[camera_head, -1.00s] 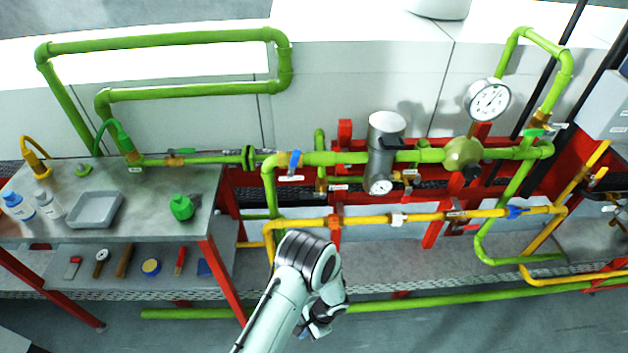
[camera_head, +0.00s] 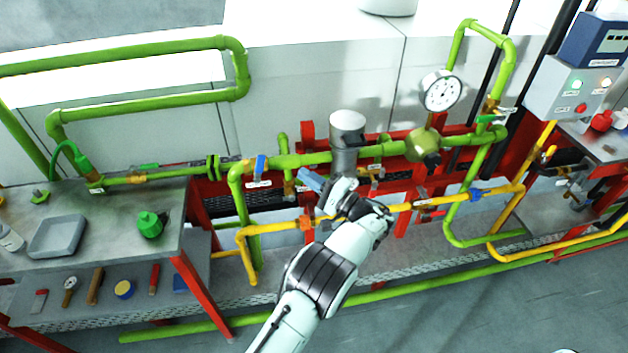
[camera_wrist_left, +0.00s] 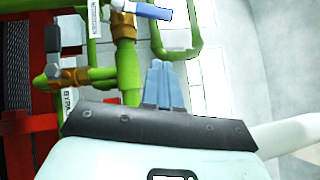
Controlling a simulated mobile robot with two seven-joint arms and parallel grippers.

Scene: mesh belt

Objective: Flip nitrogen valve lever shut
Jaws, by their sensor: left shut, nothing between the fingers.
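A valve with a blue lever (camera_head: 260,165) sits on the upper green pipe, left of the grey cylinder. The lever stands across the pipe; a white label (camera_head: 259,184) is below it, too small to read here. In the left wrist view the blue lever (camera_wrist_left: 152,11) is at the top, with a label (camera_wrist_left: 93,18) that seems to read nitrogen. My left gripper (camera_head: 310,181) is shut and empty, just below the green pipe and right of the lever, apart from it. Its fingers (camera_wrist_left: 163,85) point towards the pipes. My right gripper is not in view.
A bypass-labelled valve (camera_wrist_left: 68,76) is close by in the wrist view. The yellow pipe (camera_head: 430,203) runs under my left arm, with another blue lever (camera_head: 476,195). A grey cylinder (camera_head: 346,125) stands behind the gripper. A workbench (camera_head: 115,230) is at left.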

